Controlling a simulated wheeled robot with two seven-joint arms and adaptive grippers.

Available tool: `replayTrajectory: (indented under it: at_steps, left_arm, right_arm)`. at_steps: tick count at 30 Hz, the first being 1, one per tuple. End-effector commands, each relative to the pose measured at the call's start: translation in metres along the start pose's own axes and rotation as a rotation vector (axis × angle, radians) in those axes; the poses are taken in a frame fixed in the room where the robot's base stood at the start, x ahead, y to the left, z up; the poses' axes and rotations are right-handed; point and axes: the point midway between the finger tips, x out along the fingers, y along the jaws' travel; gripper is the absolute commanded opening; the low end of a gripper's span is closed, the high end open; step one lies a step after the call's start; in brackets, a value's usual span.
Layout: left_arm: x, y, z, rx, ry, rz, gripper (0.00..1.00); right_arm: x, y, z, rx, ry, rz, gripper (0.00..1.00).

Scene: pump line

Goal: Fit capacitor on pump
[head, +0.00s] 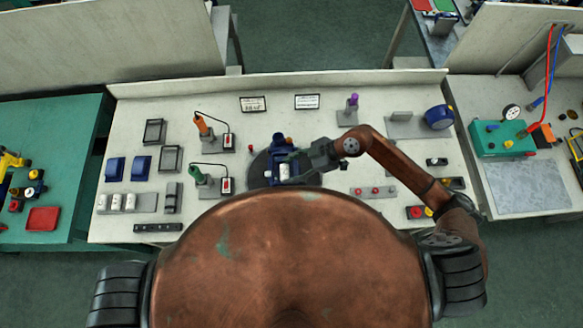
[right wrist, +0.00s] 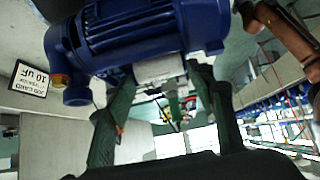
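The blue pump (head: 279,150) stands on a dark round plate (head: 257,170) near the middle of the bench. In the right wrist view the finned blue pump body (right wrist: 150,28) fills the top. My right gripper (head: 300,165) reaches in from the right at the pump's near side. In the right wrist view its two fingers (right wrist: 160,78) close on the ends of a white cylindrical capacitor (right wrist: 160,68), right against the pump body. Whether the capacitor is seated on the pump cannot be told. The capacitor also shows in the head view (head: 284,171). My left gripper is not in view.
A grey rack (head: 148,203) at the front left holds several white capacitors (head: 116,202). Orange (head: 203,126) and green (head: 196,174) tools stand on blocks left of the pump. A job card reading 10 uF (right wrist: 30,78) stands behind. Blue bins (head: 115,169) sit at left.

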Motion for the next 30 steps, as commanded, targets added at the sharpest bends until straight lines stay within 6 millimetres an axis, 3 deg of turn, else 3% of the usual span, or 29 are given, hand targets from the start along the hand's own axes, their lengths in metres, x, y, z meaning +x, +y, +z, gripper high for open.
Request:
replayTrajectory:
  at_steps: [12,21,30]
  left_arm:
    - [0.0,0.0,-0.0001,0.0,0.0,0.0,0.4]
    - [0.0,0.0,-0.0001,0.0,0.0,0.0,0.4]
    - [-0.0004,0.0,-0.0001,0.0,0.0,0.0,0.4]
  right_arm:
    - [0.0,0.0,-0.0001,0.0,0.0,0.0,0.5]
    - [0.0,0.0,0.0,0.0,0.0,0.0,0.69]
    - [-0.0005,0.0,0.0001,0.0,-0.001,0.0,0.7]
